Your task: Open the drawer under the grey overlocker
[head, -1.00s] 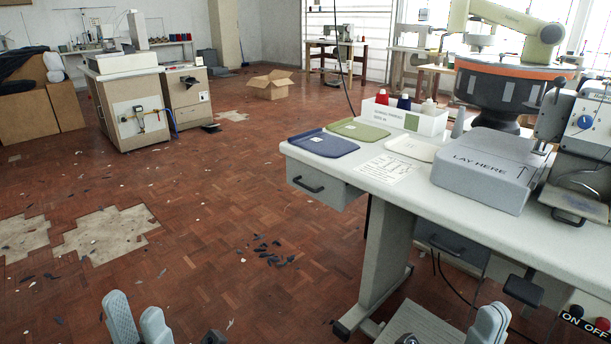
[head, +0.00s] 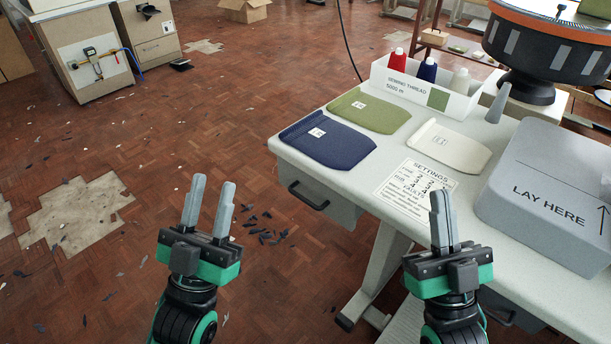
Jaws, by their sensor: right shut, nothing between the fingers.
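A grey drawer (head: 345,208) with a black bar handle (head: 308,196) hangs shut under the left end of the white table. A second drawer (head: 520,320) shows only partly under the table at the lower right, behind my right arm. No machine clearly recognisable as the overlocker is in view; a grey block marked LAY HERE (head: 545,190) stands on the table. My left gripper (head: 212,184) is open and empty over the floor, left of the first drawer. My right gripper (head: 441,194) is shut and empty, in front of the table edge. Neither appears to hold a handle.
A dark round drum (head: 545,45) stands behind. The parquet floor at left is open, with scraps.

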